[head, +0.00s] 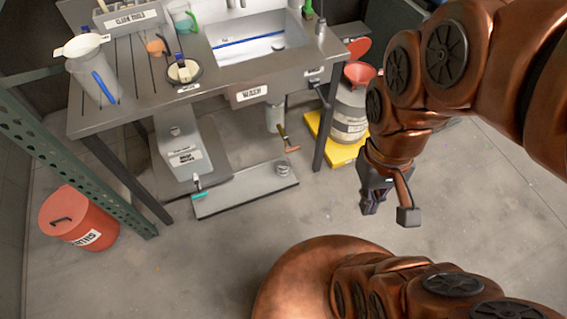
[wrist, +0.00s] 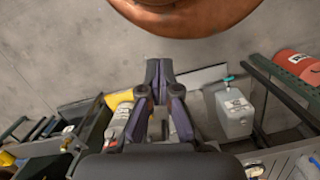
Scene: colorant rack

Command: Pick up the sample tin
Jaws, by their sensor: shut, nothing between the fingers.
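I cannot pick out a tin that is clearly the sample tin in either view. My gripper (head: 372,207) hangs over open floor, to the right of the wash bench, pointing down. In the wrist view its two dark fingers (wrist: 159,68) are together at their tips, with nothing held between them. A small round dark-rimmed dish (head: 184,73) with a brush-like item across it sits on the bench; I cannot tell whether it is a tin.
The wash bench (head: 140,97) has a sink, a pitcher (head: 92,75) and a tool holder. Below stand a white container (head: 187,155) and a low grey platform (head: 245,189). A drum with a red funnel (head: 359,73) stands right. A red bin (head: 80,215) stands left. The floor in front is clear.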

